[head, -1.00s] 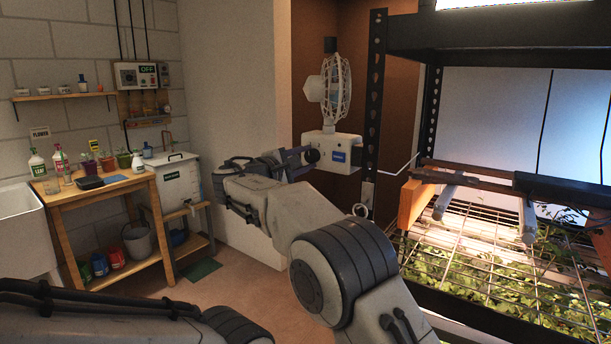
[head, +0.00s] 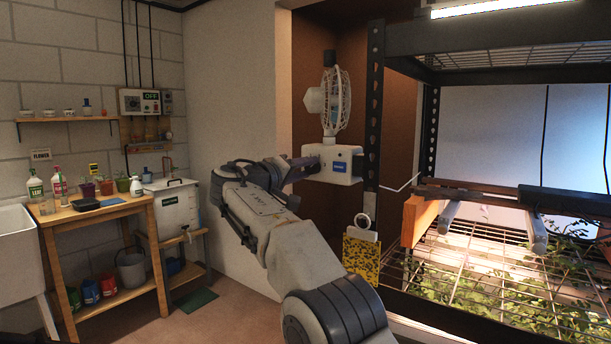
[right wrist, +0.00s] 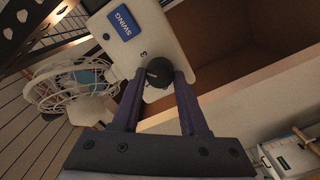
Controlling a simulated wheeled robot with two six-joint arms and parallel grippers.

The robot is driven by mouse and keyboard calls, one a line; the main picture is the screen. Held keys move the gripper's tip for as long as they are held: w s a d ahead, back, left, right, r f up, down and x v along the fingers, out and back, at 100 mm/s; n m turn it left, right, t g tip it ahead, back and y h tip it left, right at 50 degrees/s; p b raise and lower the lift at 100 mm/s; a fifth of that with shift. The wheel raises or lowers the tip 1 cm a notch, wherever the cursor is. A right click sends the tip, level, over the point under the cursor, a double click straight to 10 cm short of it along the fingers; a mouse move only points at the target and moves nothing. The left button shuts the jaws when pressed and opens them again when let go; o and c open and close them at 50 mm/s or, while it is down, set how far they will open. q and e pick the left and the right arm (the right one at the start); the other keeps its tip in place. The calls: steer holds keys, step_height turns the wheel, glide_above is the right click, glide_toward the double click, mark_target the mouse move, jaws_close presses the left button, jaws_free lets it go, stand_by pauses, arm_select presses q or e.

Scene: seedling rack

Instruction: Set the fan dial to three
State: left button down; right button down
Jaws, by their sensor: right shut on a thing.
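The white fan (head: 340,100) stands on a white control box (head: 345,168) beside the dark rack post. The right wrist view shows the box's face (right wrist: 150,28) with a blue "SWING" label, a printed "3" and a round black dial (right wrist: 159,73). My right gripper (head: 306,166) is at the left side of the box. In the right wrist view its purple fingers (right wrist: 161,80) are shut on the dial, one on each side. The dial's pointer is not clear, so I cannot tell its setting. The dial is hidden in the head view. My left gripper is not in view.
The rack post (head: 374,110) stands right of the box, with a yellow speckled card (head: 361,256) hanging low on it. The lit rack with wire shelf and plants is at right. A wooden bench (head: 130,190) and a white tank (head: 175,205) stand at left.

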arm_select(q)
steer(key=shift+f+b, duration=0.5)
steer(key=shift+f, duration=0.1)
arm_select(e)
steer(key=m, duration=0.4)
steer(key=shift+f+m, duration=0.1)
steer(key=shift+m, duration=0.3)
steer(key=shift+c, duration=2.2)
jaws_free()
steer(key=shift+s, duration=0.1)
